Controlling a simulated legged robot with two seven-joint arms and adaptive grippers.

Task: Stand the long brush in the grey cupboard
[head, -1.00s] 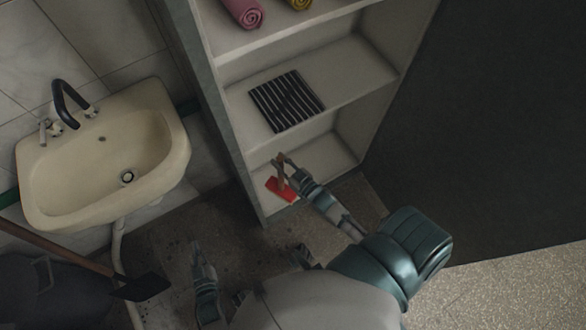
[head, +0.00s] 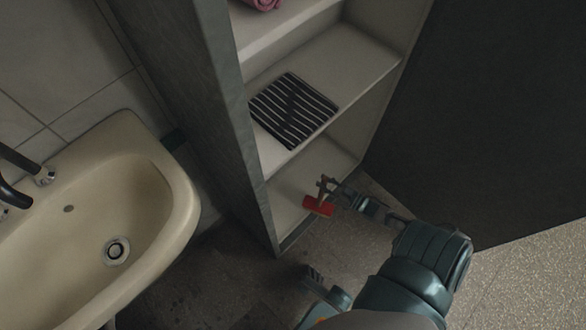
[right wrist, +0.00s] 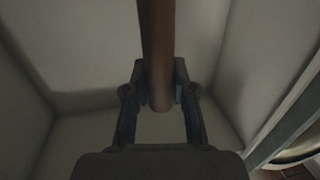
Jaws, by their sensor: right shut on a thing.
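The long brush has a red head (head: 319,207) and a wooden handle. In the head view the red head shows over the front edge of the lowest compartment of the grey cupboard (head: 192,100); I cannot tell whether it touches the floor there. My right gripper (head: 325,185) is shut on the handle. In the right wrist view the handle (right wrist: 157,40) passes between the two fingers (right wrist: 160,97), with pale cupboard walls around it. My left gripper (head: 314,276) shows only partly at the bottom; whether it is open is unclear.
A black striped rack (head: 293,110) lies on the shelf above the lowest compartment. A pink roll (head: 262,4) is on the shelf over that. A cream sink (head: 150,215) stands at the left. A dark panel (head: 490,110) stands right of the cupboard.

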